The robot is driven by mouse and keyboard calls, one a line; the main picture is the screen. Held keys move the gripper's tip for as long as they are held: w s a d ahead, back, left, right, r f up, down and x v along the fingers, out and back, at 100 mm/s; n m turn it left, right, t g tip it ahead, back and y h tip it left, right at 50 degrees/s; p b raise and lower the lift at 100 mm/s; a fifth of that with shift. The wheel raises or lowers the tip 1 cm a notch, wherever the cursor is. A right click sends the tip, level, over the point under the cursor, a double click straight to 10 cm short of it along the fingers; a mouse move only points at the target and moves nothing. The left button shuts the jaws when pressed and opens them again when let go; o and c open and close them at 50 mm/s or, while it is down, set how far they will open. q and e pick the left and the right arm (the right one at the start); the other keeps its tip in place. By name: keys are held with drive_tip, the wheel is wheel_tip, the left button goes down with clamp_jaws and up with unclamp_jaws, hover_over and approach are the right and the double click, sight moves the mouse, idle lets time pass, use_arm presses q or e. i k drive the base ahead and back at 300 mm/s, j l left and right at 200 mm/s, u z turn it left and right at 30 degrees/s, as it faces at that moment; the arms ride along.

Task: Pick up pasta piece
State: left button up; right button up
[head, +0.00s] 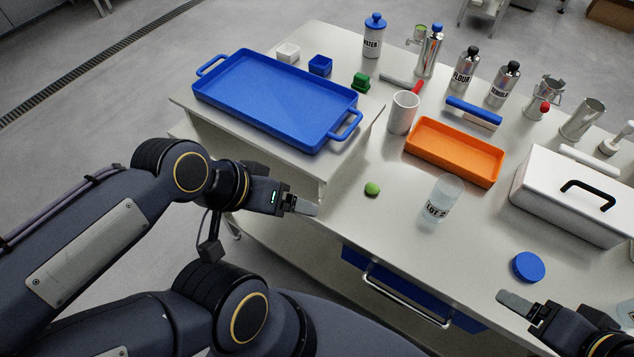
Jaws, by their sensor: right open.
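A small green rounded piece (372,188), which looks like the pasta piece, lies alone on the white worktop (400,240) near the middle of the head view. My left gripper (304,207) is to the left of it, close to the lower table edge and apart from it. I see that gripper side-on, so its jaw gap does not show. My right gripper (515,301) is at the lower right, open, below a round blue lid (528,267) and far from the green piece. It is partly cut off by the frame's edge.
A blue tray (270,106) stands on the left part. A white mug (403,113), an orange tray (453,152) and a clear labelled jar (443,196) surround the green piece. A white box with black handle (575,195) stands right. Several bottles line the back.

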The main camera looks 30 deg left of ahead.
sight(371, 188)
drive_tip(key=j+u, duration=0.15)
drive_tip(key=u, duration=0.15)
drive_tip(key=i+j, duration=0.1)
drive_tip(key=j, duration=0.35)
drive_tip(key=i+j, duration=0.1)
drive_tip(key=j, duration=0.3)
drive_tip(key=i+j, duration=0.1)
drive_tip(key=j, duration=0.35)
